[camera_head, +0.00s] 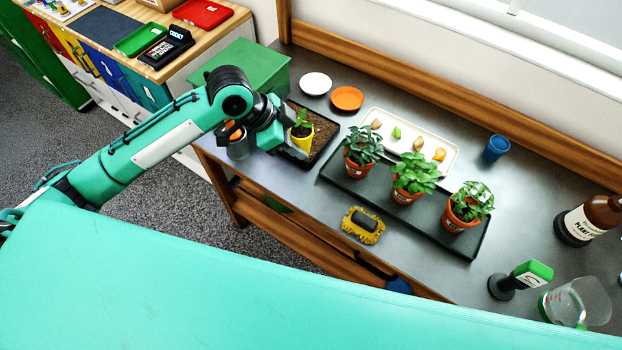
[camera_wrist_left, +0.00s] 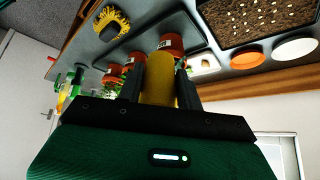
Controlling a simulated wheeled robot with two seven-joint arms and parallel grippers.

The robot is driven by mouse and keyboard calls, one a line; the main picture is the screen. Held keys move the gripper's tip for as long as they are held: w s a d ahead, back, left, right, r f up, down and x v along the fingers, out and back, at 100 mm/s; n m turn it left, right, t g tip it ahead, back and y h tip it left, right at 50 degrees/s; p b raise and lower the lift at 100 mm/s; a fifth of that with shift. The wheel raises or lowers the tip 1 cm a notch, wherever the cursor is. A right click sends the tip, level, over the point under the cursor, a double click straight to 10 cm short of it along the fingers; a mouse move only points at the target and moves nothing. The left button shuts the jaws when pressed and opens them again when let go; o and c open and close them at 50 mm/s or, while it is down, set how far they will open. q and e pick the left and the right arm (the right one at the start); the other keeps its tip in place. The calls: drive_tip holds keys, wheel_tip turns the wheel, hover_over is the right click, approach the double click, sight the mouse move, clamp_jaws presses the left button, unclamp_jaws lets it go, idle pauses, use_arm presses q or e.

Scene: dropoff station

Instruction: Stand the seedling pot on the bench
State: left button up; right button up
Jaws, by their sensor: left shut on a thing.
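The seedling pot (camera_head: 302,137) is small and yellow, with a green seedling on top. My left gripper (camera_head: 291,140) is shut on it and holds it upright in the head view, in front of the soil tray (camera_head: 322,153). In the left wrist view the yellow pot (camera_wrist_left: 158,90) sits between the two dark fingers of the left gripper (camera_wrist_left: 159,80). The gap under the pot is hard to judge. The grey bench (camera_head: 300,184) runs below and to the right. My right gripper is in neither view.
Three potted plants (camera_head: 408,196) stand on a black tray. Behind them is a white tray (camera_head: 449,163). A yellow brush (camera_head: 363,226) lies near the front edge. Bare bench shows left of the brush.

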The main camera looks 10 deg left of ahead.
use_arm(q)
wheel_tip(320, 180, down, 13)
drive_tip(key=p, duration=0.2)
drive_tip(key=shift+f+p, duration=0.2)
drive_tip(key=shift+p, duration=0.1)
wheel_tip(320, 180, down, 4)
drive_tip(key=shift+r+p, duration=0.15)
drive_tip(key=shift+p, duration=0.3)
drive_tip(key=shift+f, duration=0.3)
drive_tip(key=shift+f, duration=0.15)
drive_tip(key=o, duration=1.1)
